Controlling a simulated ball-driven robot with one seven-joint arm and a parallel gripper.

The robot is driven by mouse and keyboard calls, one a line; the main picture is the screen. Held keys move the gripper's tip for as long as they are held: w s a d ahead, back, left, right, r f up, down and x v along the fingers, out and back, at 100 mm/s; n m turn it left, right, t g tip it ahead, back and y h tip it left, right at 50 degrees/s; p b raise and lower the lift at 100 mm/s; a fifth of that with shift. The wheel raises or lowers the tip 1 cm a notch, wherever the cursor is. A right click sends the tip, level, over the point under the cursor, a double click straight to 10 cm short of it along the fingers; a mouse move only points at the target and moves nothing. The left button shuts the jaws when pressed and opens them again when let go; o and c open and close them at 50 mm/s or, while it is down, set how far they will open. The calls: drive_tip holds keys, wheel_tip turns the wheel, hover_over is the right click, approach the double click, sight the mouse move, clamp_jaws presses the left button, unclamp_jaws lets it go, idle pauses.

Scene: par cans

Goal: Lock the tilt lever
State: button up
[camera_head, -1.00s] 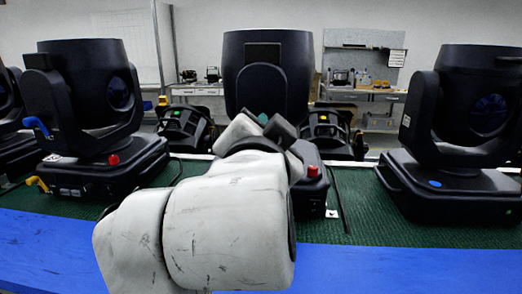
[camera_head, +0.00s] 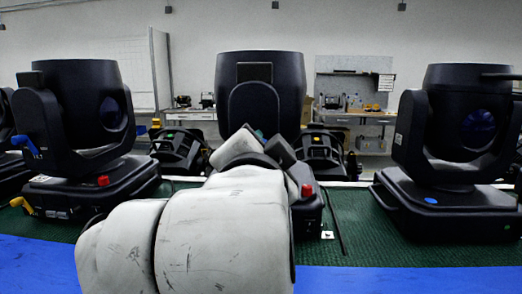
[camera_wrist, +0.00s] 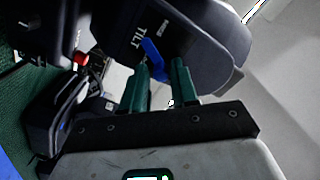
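The blue tilt lever (camera_wrist: 153,57) shows in the wrist view, on the dark fixture arm beside the white word TILT. My gripper (camera_wrist: 161,66) has two green fingers, apart with a gap between them. The lever's free end reaches into the picture area between the fingertips. I cannot tell whether either finger touches it. In the head view my arm reaches to the middle moving-head fixture (camera_head: 262,75), and hides its lower part and its lever. My fingers are mostly hidden there.
Fixtures stand at left (camera_head: 85,115) and right (camera_head: 445,130). The left one has a blue lever (camera_head: 27,146) and a yellow lever (camera_head: 21,205). A red knob (camera_head: 307,190) is on the middle base. Green matting (camera_head: 360,235) and a blue front edge (camera_head: 400,280) lie before them.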

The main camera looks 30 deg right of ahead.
drive_tip(key=shift+o, duration=1.3)
drive_tip(key=v, duration=1)
drive_tip(key=shift+s+a, duration=0.2)
drive_tip(key=shift+s, duration=0.15)
